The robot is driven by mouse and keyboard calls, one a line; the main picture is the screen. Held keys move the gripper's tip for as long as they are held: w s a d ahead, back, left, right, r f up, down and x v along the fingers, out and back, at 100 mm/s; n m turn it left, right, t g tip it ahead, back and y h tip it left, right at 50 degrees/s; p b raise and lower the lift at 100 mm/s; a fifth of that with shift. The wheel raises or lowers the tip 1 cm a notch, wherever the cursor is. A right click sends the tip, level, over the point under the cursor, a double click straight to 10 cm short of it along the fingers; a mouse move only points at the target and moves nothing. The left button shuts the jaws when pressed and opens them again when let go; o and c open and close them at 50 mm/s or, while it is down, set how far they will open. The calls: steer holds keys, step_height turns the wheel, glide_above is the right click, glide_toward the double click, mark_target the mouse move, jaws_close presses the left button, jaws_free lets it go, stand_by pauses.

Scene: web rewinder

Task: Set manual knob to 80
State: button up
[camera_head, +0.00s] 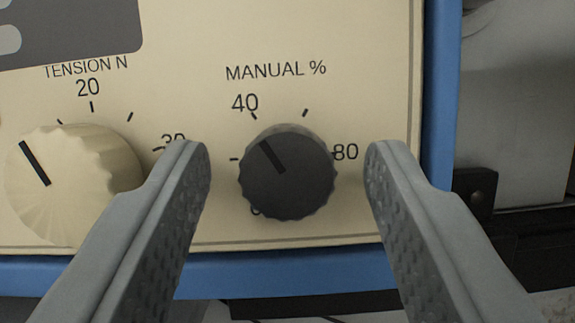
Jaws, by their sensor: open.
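The manual knob (287,180) is a dark grey fluted dial under the label "MANUAL %" on a cream panel (340,35). Its black pointer line slants up and to the left, toward the 40 mark. The 80 mark (346,152) is at the knob's right. A lower-left number is mostly hidden by the knob. My gripper (287,160) is open, with one grey finger on each side of the knob. Clear gaps show between both fingers and the knob in the picture.
A cream tension knob (75,180), labelled "TENSION N", sits at the left, partly behind my left finger. A blue frame (440,90) borders the panel at the right and below. Grey and black machine parts lie beyond the frame at the right.

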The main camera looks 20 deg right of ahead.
steer(key=c, duration=1)
steer(key=shift+w+m+g+h, duration=0.1)
steer(key=shift+m+g+h, duration=0.3)
steer(key=shift+m+h, duration=0.55)
steer(key=shift+m+y, duration=0.25)
steer(key=o, duration=1)
step_height(320, 180, up, 10)
